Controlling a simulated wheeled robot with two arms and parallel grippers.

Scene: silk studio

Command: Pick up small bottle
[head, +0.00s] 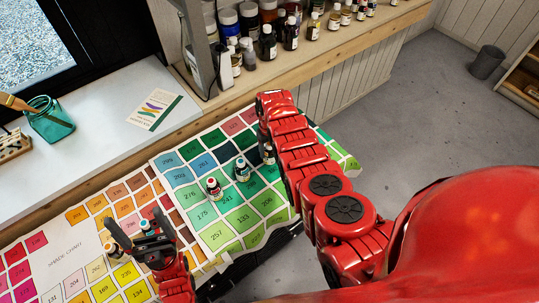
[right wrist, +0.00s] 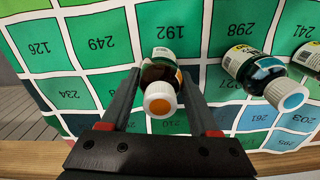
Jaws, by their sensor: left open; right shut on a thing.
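In the right wrist view my right gripper (right wrist: 158,98) is shut on a small dark bottle (right wrist: 160,75) with a white-and-orange cap. A finger lies on each side of it; I cannot tell whether its base touches the chart. In the head view this bottle (head: 268,155) shows beside my right arm, which hides most of the gripper. A blue-capped small bottle (head: 242,171) stands left of it, also in the right wrist view (right wrist: 262,75). A red-capped small bottle (head: 213,188) stands further left.
The bottles stand on a numbered colour chart (head: 204,227) laid over the table. Jars and bottles line the wooden shelf (head: 330,48) behind. A teal jar (head: 50,120) with a brush and a card (head: 155,108) lie on the white sill at left. Grey floor is at right.

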